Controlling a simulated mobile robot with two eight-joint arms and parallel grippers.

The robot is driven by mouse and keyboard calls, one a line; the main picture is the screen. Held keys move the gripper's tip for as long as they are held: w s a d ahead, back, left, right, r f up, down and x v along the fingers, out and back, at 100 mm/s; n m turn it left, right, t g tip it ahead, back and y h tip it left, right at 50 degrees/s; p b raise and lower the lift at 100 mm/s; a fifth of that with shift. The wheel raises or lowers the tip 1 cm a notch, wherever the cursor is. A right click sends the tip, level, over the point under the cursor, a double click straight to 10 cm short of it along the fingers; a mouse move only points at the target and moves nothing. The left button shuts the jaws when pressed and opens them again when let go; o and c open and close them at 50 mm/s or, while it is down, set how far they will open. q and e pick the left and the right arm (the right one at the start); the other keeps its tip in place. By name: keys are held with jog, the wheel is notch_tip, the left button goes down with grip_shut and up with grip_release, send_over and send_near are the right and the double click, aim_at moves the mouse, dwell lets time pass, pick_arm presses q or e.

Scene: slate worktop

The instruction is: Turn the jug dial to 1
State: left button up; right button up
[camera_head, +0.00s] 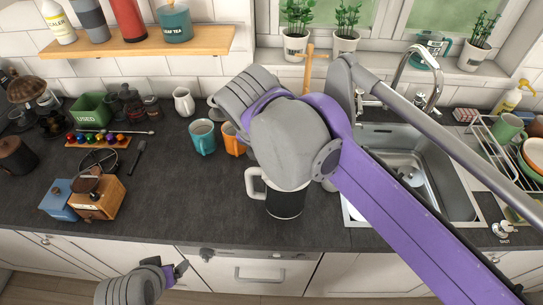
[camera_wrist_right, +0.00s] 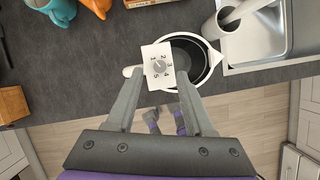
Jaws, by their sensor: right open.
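The jug (camera_head: 286,203), dark with a white rim and white handle, stands upright near the worktop's front edge; its top is hidden by my right arm. In the right wrist view, I look down into the jug (camera_wrist_right: 207,57). A white numbered plate with a small grey dial (camera_wrist_right: 159,67) sits at its handle side; the dial's pointer is too small to read.
A teal mug (camera_head: 202,138) and an orange mug (camera_head: 233,141) stand behind the jug to the left. The sink (camera_head: 425,175) and dish rack (camera_head: 500,150) are to the right. A wooden grinder (camera_head: 98,203) stands at left.

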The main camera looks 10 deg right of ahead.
pick_arm(q)
jog(key=shift+r, duration=0.2)
pick_arm(e)
jog(key=v, duration=0.7)
jog(key=shift+s+r, duration=0.15)
jog(key=shift+r, duration=0.2)
jog(key=shift+a, duration=0.1)
